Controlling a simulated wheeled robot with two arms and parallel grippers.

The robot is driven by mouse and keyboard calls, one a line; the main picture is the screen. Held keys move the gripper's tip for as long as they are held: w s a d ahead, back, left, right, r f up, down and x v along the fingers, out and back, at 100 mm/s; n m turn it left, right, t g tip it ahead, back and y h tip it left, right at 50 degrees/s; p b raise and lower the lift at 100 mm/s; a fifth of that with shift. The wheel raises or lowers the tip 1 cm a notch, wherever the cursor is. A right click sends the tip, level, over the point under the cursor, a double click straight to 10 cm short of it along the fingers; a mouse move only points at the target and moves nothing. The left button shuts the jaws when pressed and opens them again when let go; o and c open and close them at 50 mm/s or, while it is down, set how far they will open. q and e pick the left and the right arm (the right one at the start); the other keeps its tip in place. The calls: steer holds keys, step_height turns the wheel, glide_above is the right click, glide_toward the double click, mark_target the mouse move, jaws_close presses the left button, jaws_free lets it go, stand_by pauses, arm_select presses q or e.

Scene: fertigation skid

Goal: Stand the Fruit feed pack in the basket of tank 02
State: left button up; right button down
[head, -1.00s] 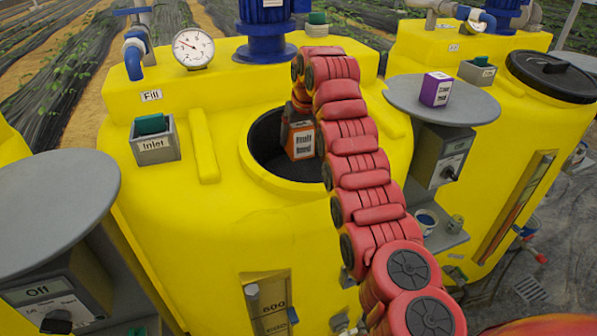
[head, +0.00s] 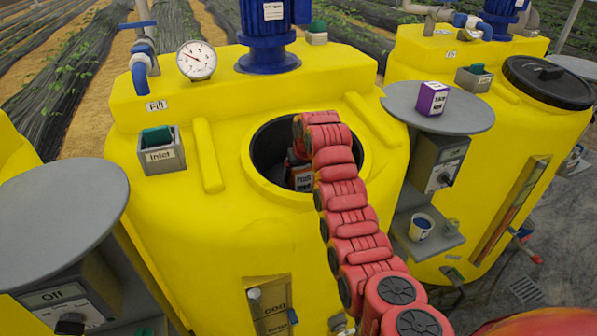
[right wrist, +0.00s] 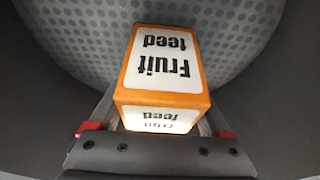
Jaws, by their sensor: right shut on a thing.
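The Fruit feed pack (head: 300,179), orange with white labels, is inside the round opening of the middle yellow tank (head: 190,222), partly hidden by my right arm. In the right wrist view the pack (right wrist: 160,62) sits between the jaws of my right gripper (right wrist: 160,118), which is shut on it. Behind it is a grey dotted, curved surface (right wrist: 245,45), which looks like the basket inside the tank. I cannot tell whether the pack touches its bottom. No tank number is readable. My left gripper is not in view.
A blue motor (head: 268,45), a gauge (head: 196,60) and an Inlet box (head: 161,150) stand on the tank. A round grey shelf (head: 395,98) at right carries a purple box (head: 432,98). Another grey disc (head: 60,200) is at left.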

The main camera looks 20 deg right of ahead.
mark_target(304, 168)
steer(key=shift+f, duration=0.1)
jaws_free()
steer(key=shift+r, duration=0.25)
steer(key=shift+s+r+b, duration=0.15)
steer(key=shift+r+b, duration=0.05)
steer(key=shift+b, duration=0.15)
steer(key=b+v, duration=0.2)
steer(key=v, duration=0.3)
steer(key=shift+s+r, duration=0.1)
steer(key=shift+r, duration=0.2)
steer(key=p+v, duration=0.3)
steer(key=p, duration=0.2)
steer(key=shift+d+r, duration=0.1)
steer(key=shift+v, duration=1.3)
steer(key=shift+s, duration=0.1)
